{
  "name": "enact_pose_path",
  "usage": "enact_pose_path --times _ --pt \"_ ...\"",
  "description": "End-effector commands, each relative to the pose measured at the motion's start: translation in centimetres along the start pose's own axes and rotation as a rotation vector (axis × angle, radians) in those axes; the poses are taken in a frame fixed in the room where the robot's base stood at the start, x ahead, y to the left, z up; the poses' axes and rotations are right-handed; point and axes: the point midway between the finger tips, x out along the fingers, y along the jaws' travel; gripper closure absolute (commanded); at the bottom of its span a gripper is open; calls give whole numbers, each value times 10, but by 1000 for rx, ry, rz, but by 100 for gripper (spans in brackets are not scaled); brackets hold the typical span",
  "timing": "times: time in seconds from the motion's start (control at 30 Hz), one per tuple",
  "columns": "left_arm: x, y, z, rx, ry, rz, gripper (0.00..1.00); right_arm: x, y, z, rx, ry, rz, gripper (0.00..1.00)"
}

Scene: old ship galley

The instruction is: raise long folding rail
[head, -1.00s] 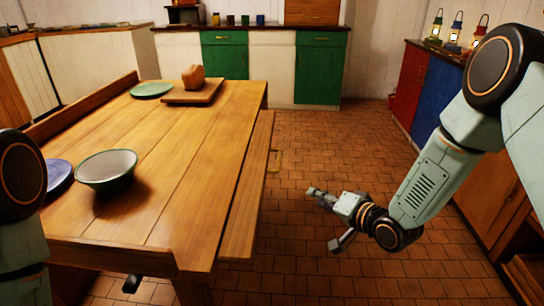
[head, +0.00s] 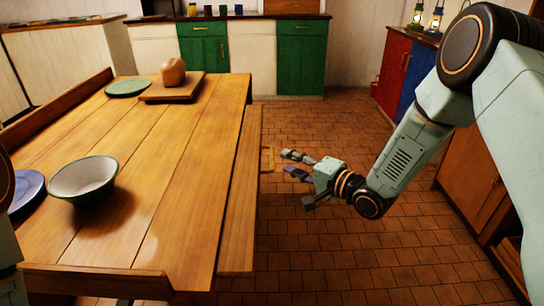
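The long folding rail (head: 240,190) is a wooden plank along the right side of the table (head: 165,190). It lies folded outward and down, with its broad face up, slightly below the tabletop. A brass loop handle (head: 267,159) sticks out from its outer edge. My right gripper (head: 297,181) is open and empty, just right of the handle. Its fingers point left toward the rail, and a small gap seems to separate them from the handle. My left gripper is not in view; only a bit of my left arm shows at the left edge.
A bowl (head: 84,183), a blue plate (head: 24,190), a green plate (head: 128,87) and a board (head: 172,94) with a loaf (head: 173,71) stand on the table. Raised rails edge its left side and near end. Cabinets (head: 480,165) stand at right. The tiled floor between is clear.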

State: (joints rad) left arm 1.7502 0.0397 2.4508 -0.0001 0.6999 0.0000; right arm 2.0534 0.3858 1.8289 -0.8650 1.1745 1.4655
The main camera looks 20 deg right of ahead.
Motion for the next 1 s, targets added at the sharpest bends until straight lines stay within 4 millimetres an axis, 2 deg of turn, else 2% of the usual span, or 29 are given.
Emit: enact_pose_path --times 0.2,0.4,0.57,0.8,1.0 --pt "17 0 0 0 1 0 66 38 3 3 -6 -5 0 66" --pt "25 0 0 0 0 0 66 64 2 2 -5 -3 0 66" --pt "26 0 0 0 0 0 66 72 0 2 -4 -3 1 66" --pt "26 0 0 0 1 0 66 72 0 1 -3 -2 1 66" --pt "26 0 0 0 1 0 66 72 0 1 -3 -2 1 83"
